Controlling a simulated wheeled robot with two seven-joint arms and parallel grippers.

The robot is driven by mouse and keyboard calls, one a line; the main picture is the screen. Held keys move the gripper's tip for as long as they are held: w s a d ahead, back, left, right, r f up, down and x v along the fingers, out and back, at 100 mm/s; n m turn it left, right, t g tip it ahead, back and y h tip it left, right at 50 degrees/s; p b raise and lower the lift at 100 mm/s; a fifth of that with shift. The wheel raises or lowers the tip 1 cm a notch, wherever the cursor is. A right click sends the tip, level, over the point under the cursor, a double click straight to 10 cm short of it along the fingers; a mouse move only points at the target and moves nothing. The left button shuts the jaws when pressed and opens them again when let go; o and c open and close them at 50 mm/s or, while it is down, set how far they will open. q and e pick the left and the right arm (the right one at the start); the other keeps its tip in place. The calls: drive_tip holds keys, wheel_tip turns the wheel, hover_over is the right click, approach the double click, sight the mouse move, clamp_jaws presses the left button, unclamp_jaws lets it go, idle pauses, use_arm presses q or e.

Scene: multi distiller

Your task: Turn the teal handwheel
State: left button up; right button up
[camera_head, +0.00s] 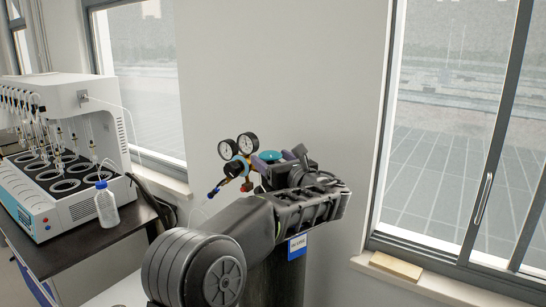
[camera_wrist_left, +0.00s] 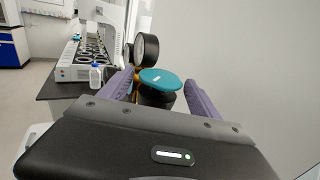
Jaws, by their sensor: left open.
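The teal handwheel (camera_head: 270,155) is a round flat knob on top of the gas regulator, beside two round gauges (camera_head: 238,146). It also shows in the left wrist view (camera_wrist_left: 160,79), at the centre, above a dark body. My left gripper (camera_head: 268,159) is open, with its purple fingers on either side of the handwheel. In the left wrist view one finger is left of the wheel and the other right of it. I cannot tell whether either finger touches it. The lower regulator is partly hidden by my left arm. My right gripper is not in view.
A dark cylinder (camera_head: 276,275) with a blue and white label (camera_head: 297,247) stands below the regulator. At left, a white distiller (camera_head: 45,205) and a blue-capped bottle (camera_head: 106,205) stand on a dark bench. The wall and windows are behind.

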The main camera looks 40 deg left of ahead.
use_arm(q)
drive_tip(key=c, duration=1.2)
drive_tip(key=shift+f, duration=0.1)
